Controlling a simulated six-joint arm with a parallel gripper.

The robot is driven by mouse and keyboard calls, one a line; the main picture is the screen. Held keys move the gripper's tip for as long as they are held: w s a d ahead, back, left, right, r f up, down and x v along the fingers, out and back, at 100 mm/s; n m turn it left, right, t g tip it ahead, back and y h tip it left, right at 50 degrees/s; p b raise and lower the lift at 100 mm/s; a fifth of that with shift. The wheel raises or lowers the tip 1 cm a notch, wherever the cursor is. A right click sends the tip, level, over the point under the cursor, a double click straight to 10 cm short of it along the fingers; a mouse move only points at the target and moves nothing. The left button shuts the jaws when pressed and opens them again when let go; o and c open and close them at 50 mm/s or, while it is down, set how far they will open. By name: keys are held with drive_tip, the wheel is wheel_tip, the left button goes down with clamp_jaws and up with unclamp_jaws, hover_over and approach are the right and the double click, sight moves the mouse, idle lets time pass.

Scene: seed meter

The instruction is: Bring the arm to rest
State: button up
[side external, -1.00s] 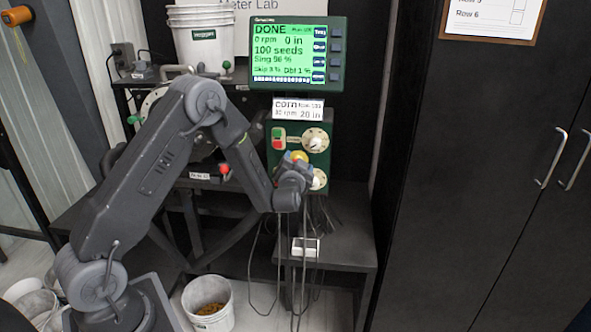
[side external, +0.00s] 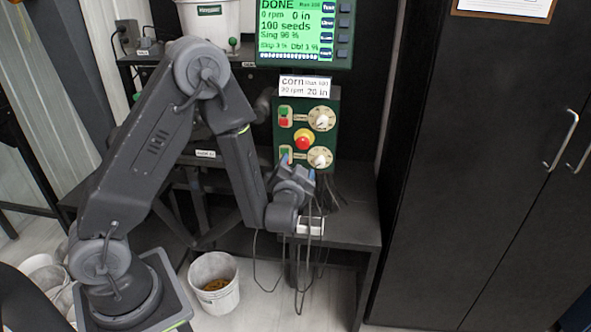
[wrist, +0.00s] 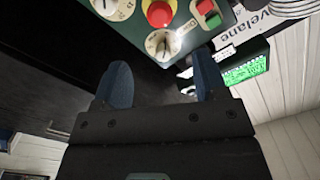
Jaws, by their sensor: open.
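My gripper (side external: 298,160) is at the lower part of the green control panel (side external: 306,112) in the side external view, in front of its bottom edge. In the wrist view my gripper (wrist: 162,84) has its two blue fingertips spread apart with nothing between them. The lower white knob (wrist: 163,44) lies just beyond the fingertips there, apart from them as far as I can tell. The red emergency button on its yellow base (side external: 305,139) sits on the panel above my gripper.
The monitor (side external: 297,32) reads DONE, 0 rpm, 100 seeds. A white bucket (side external: 226,299) stands on the floor. A dark cabinet (side external: 470,170) stands at right.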

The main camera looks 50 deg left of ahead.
drive_tip(key=s+d+r+m+g+h, duration=0.15)
drive_tip(key=s+d+r+h, duration=0.25)
drive_tip(key=d+r+h, duration=0.75)
drive_tip(key=s+r+m+g+h, duration=0.1)
drive_tip(key=s+g, duration=0.4)
drive_tip(key=s, duration=1.4)
drive_tip(key=shift+r+g, duration=0.35)
drive_tip(key=shift+r, duration=0.1)
